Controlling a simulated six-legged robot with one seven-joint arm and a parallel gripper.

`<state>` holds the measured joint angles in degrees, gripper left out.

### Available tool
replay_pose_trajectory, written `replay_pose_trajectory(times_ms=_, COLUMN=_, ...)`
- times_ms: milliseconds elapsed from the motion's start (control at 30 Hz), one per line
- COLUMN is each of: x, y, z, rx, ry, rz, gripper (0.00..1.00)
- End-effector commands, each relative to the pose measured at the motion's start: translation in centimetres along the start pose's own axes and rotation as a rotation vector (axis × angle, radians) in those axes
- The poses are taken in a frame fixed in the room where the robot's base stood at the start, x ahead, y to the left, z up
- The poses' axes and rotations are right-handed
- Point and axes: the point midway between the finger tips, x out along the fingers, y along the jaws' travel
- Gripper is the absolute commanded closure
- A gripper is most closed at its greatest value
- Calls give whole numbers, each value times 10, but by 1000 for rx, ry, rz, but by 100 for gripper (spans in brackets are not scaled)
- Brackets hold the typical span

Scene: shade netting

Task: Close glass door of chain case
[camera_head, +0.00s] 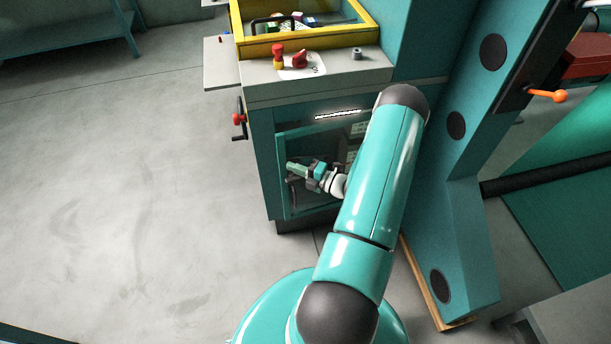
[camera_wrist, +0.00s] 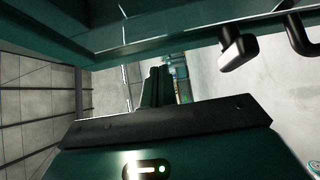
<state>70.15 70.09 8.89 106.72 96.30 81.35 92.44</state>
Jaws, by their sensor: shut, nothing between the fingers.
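The chain case is the teal cabinet (camera_head: 262,165) under the grey worktop, in the middle of the head view. Its teal-framed glass door (camera_head: 284,200) is on the front, with a lit strip (camera_head: 338,114) above it. My arm hides the right part of the front, so I cannot tell how far the door stands open. My gripper (camera_head: 290,168) is shut and empty, in front of the door's left part; contact cannot be told. In the wrist view the closed fingers (camera_wrist: 155,82) point away beneath a teal bar (camera_wrist: 190,38).
A small crank with a red knob (camera_head: 239,119) juts from the cabinet's left side. A yellow-edged tray (camera_head: 310,41) and red controls (camera_head: 299,59) sit on top. A teal upright (camera_head: 455,175) stands close on the right. The floor (camera_head: 120,200) at left is clear.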

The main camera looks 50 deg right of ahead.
Motion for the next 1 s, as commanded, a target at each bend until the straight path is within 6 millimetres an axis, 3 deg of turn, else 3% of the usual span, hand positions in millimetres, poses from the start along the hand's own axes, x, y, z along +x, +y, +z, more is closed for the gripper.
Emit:
replay_pose_trajectory(times_ms=167, x=12, y=0, z=11, rx=0, ry=2, rz=-1, gripper=100)
replay_pose_trajectory(times_ms=567, x=14, y=0, z=14, rx=0, ry=-3, rz=0, gripper=100)
replay_pose_trajectory(times_ms=800, x=44, y=-1, z=42, rx=-4, ry=-88, rz=1, gripper=100)
replay_pose_trajectory(times_ms=1000, x=57, y=1, z=56, rx=-1, ry=-131, rz=0, gripper=100)
